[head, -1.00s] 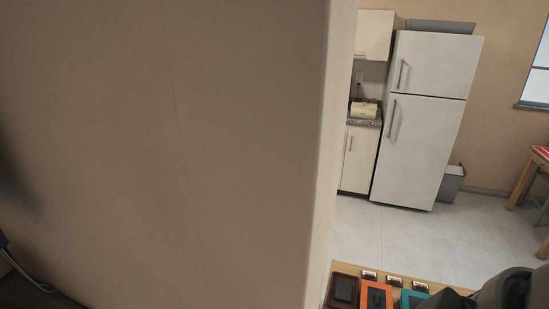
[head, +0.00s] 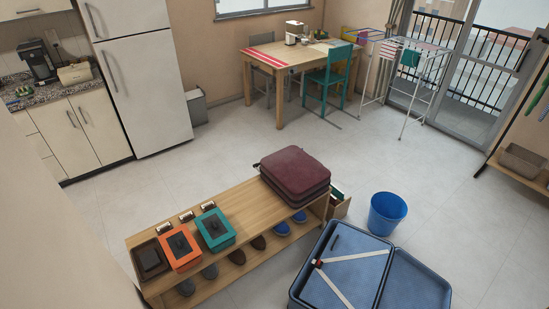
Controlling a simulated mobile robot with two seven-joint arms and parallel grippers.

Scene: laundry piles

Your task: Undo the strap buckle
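An open blue suitcase (head: 402,284) lies on the floor at the lower right of the head view, its two halves spread side by side. Pale straps (head: 352,256) cross its left half. A small reddish-brown piece, which looks like the strap buckle (head: 318,263), sits where the straps meet near that half's left side. I cannot tell from here how the buckle is fastened. Neither of my grippers is in view.
A wooden bench (head: 243,217) with shoes beneath holds several boxes and a maroon suitcase (head: 294,172). A blue bin (head: 387,213) stands behind the open suitcase. A wall edge is at left. Floor is clear toward the table (head: 262,66) and drying rack (head: 411,82).

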